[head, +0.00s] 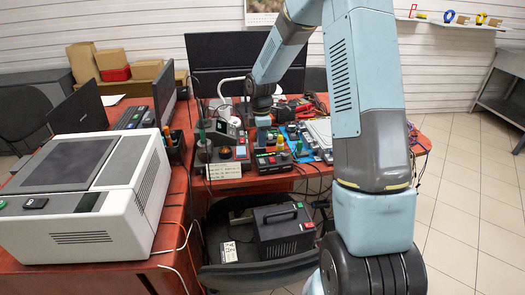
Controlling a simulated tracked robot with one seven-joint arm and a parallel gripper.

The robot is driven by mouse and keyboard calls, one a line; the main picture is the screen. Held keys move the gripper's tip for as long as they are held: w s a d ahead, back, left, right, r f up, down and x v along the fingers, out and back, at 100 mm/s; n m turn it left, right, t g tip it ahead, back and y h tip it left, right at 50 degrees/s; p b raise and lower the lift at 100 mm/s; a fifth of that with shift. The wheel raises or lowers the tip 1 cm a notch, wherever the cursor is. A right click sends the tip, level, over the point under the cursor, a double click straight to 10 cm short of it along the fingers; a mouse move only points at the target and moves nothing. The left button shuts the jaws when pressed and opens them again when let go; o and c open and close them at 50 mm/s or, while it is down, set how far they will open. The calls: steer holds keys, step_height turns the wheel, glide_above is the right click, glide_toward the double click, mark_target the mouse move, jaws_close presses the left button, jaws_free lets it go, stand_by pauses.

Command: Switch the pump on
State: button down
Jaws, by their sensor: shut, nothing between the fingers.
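My gripper (263,138) points down from the end of my blue-grey arm, over the back part of the red table. It is shut and empty, small in this view, at or just above a dark control box (270,162) with red and green parts on its front. I cannot tell whether it touches the box. Just left stands another dark unit (222,152) with a red knob and a small display. A black box with a handle and a red switch (285,230) sits low in front of the table. I cannot tell which one is the pump.
A large white machine (85,185) fills the left of the red table (178,205). Monitors, cartons (84,62) and a laptop stand behind. Red-handled tools and cables (310,106) crowd the table right of my gripper. The tiled floor (470,200) at right is clear.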

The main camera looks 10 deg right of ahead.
step_height(320, 180, up, 8)
steer(key=shift+w+f, duration=0.15)
steer(key=shift+w, duration=0.1)
steer(key=s+d+r+m+t, duration=0.25)
steer(key=s+r+m, duration=0.55)
steer(key=s+r, duration=0.7)
steer(key=s+r+m+t, duration=0.2)
steer(key=s+m, duration=0.2)
steer(key=s, duration=0.5)
steer(key=s+r+m+t, duration=0.2)
steer(key=s+m, duration=0.3)
steer(key=s, duration=0.5)
steer(key=shift+s+d+r+m, duration=0.15)
steer(key=shift+d+r+m, duration=0.25)
steer(key=shift+r, duration=0.4)
steer(key=shift+s, duration=0.1)
